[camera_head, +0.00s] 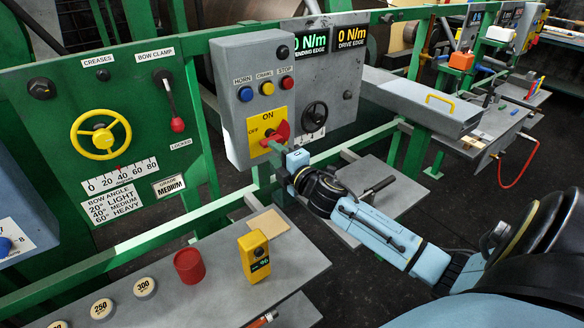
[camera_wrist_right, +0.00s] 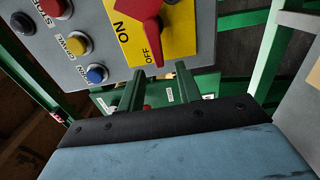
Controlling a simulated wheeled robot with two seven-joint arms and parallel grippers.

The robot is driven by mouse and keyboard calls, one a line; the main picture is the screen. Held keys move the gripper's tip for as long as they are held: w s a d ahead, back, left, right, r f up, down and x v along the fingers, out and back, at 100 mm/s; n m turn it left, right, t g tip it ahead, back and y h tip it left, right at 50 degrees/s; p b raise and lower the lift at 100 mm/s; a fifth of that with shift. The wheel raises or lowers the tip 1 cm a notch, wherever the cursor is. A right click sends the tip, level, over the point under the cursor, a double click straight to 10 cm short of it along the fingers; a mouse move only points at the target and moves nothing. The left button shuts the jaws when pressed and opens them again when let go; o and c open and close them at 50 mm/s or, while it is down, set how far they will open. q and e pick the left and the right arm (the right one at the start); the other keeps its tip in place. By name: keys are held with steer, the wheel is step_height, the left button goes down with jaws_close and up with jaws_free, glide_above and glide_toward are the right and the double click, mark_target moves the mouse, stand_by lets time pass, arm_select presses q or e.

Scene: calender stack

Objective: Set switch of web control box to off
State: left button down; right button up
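The web control box (camera_head: 235,75) is a grey panel at the middle of the head view. Its red switch (camera_head: 281,131) sits on a yellow plate (camera_head: 256,127) marked ON and OFF. In the right wrist view the red switch (camera_wrist_right: 148,14) tapers to a narrow tip close beside the word OFF. My right gripper (camera_head: 276,158) is just in front of the plate's lower edge. In the right wrist view its two fingers (camera_wrist_right: 158,82) are spread, with the switch tip at the gap between them; contact cannot be told. My left gripper is not in view.
Blue, yellow and red buttons (camera_head: 267,89) are above the plate, and a black knob (camera_head: 314,115) is to its right. A grey ledge (camera_head: 200,275) in front holds a red cup (camera_head: 188,266) and a yellow meter (camera_head: 254,256). Green frame bars run around the box.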

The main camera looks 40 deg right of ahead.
steer(key=s, duration=0.7)
steer(key=shift+s+a, duration=0.15)
steer(key=shift+a, duration=0.15)
steer(key=s+a+f+m+g+h, duration=0.2)
steer(key=s+a+f+m+g, duration=0.6)
steer(key=s+f+m, duration=0.4)
steer(key=s+a+f+m+g+y, duration=0.2)
steer(key=s+a+m+g+y, duration=0.15)
steer(key=s+a+g, duration=0.6)
steer(key=s+f+t+b, duration=0.1)
steer(key=s+f, duration=0.2)
steer(key=f, duration=1)
steer(key=s+f+t, duration=0.1)
steer(key=s+f, duration=0.2)
steer(key=f, duration=1)
steer(key=s+d+f+g+b, duration=0.1)
steer(key=s+d+f, duration=0.2)
steer(key=s+f, duration=1.2)
steer(key=shift+s+f+n, duration=0.35)
steer(key=shift+s, duration=0.3)
